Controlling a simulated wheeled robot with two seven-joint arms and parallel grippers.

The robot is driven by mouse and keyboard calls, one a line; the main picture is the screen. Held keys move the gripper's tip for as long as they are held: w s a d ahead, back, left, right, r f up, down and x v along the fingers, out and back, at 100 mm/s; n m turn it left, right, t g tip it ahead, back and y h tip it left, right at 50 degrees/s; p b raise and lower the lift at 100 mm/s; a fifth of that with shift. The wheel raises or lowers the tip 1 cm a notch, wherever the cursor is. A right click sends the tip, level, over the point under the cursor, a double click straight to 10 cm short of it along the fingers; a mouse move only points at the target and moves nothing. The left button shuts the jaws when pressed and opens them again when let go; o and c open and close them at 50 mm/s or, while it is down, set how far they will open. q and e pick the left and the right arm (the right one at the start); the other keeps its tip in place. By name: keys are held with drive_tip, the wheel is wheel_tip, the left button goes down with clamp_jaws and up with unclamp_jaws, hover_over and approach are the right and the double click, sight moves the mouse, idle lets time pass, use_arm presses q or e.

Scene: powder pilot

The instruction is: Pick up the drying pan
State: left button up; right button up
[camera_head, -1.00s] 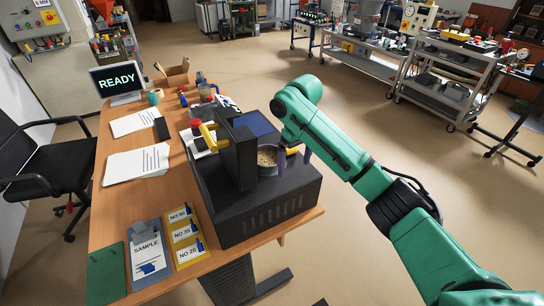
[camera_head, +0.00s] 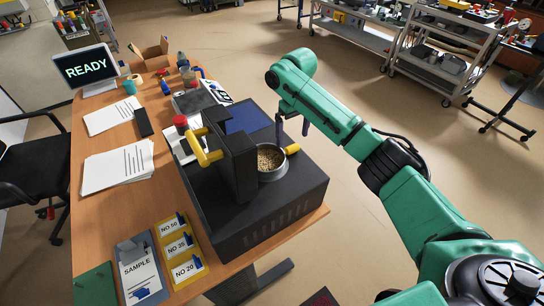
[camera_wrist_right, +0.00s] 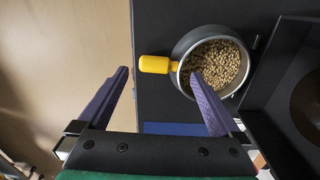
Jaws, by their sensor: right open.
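The drying pan (camera_head: 271,174) is a round grey metal pan of pale grains, with a short yellow handle (camera_head: 292,149). It sits on the dark machine (camera_head: 276,213), beside the machine's black upright housing. The pan also shows in the right wrist view (camera_wrist_right: 184,49), its yellow handle (camera_wrist_right: 154,64) pointing left. My right gripper (camera_head: 292,128) is open and empty near the handle. In the right wrist view its purple fingers (camera_wrist_right: 160,75) stand to either side of the handle, the right one overlapping the pan. Contact cannot be told. My left gripper is out of view.
A yellow lever (camera_head: 206,150) sticks out of the housing's left side. The wooden table (camera_head: 150,205) bears papers, a sample clipboard (camera_head: 138,275), numbered cards and a READY screen (camera_head: 86,66). Open floor lies right of the machine.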

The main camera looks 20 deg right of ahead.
drive_tip(key=f, duration=0.1)
drive_tip(key=f+p, duration=0.1)
drive_tip(key=f, duration=0.1)
drive_tip(key=f+p, duration=0.1)
drive_tip(key=f, duration=0.1)
drive_tip(key=shift+w+a+f, duration=0.2)
drive_tip(key=shift+w+f, duration=0.05)
drive_tip(key=shift+f, duration=0.1)
drive_tip(key=c, duration=0.3)
clamp_jaws()
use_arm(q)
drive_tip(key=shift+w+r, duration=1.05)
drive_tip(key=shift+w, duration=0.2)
use_arm(e)
drive_tip(key=shift+w, duration=0.1)
wheel_tip(320, 180, up, 10)
drive_tip(key=b, duration=0.3)
wheel_tip(320, 180, up, 10)
drive_tip(key=p, duration=0.3)
hover_over(289, 147)
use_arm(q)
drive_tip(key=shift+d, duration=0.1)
use_arm(e)
drive_tip(key=shift+d, duration=0.1)
